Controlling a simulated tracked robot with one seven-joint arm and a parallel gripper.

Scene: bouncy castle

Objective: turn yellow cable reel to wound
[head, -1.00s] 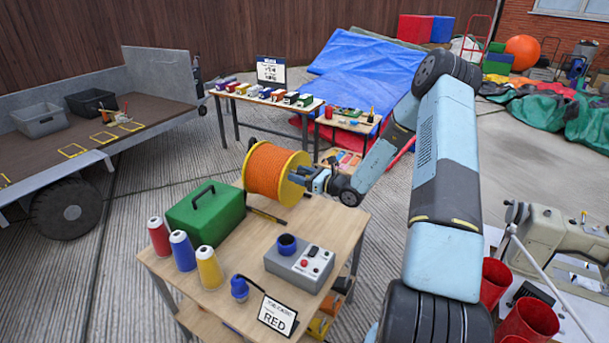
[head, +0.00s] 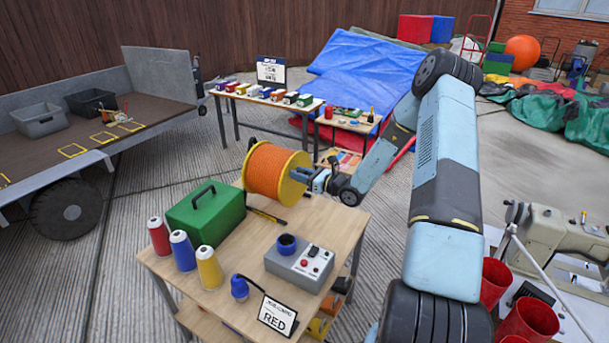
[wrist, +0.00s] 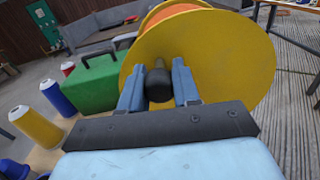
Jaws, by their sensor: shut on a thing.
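The yellow cable reel (head: 297,180) stands at the back of the wooden table, with orange cable (head: 265,172) wound around its drum. In the wrist view its yellow side disc (wrist: 215,60) fills the upper middle. A dark handle knob (wrist: 158,82) sticks out from the disc towards me. My gripper (head: 308,178) is at the disc's right side; in the wrist view its two blue fingers (wrist: 158,86) are on either side of the knob and shut on it. The far disc of the reel is mostly hidden behind the cable.
On the same wooden table (head: 225,290) are a green case (head: 205,215), red, blue and yellow thread cones (head: 209,268), a grey control box (head: 300,265) and a sign reading RED (head: 277,315). A sewing machine (head: 560,240) and red cups (head: 528,320) stand at right.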

